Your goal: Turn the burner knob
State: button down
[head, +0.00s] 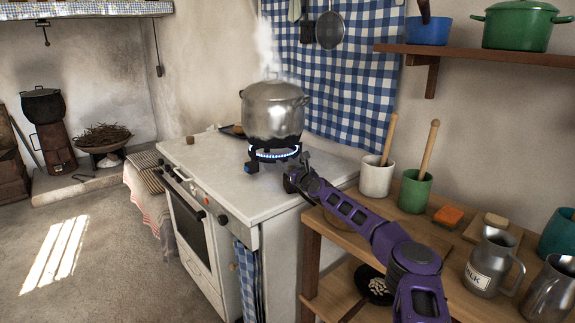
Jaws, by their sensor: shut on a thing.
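A portable gas burner (274,153) stands on the white stove top, with a ring of pale blue flame lit. A large dented metal pot (272,110) sits upright on it and steams. My gripper (292,182) reaches in from the right, low at the burner's front right side. It is shut on what seems to be the burner knob, which the gripper hides. I cannot tell how far the knob is turned. A small dark block (252,168) shows at the burner's front left foot.
The white stove (215,185) has more dark knobs on its front. A wooden side table (430,222) at right holds a white crock (377,176), a green crock (414,191), an orange sponge and metal jugs (492,262). The stove top's front left is clear.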

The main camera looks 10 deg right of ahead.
dwell(0.6)
jog(key=shift+c, duration=2.2)
grip_release()
jog(key=shift+s, duration=0.1)
jog(key=shift+s+d+r+p, duration=0.3)
jog(key=shift+s+p, duration=0.15)
jog(key=shift+s, duration=0.15)
jog(key=p+v, duration=0.1)
jog(key=v, duration=1.5)
jog(key=shift+f, duration=0.3)
jog(key=shift+d, duration=0.1)
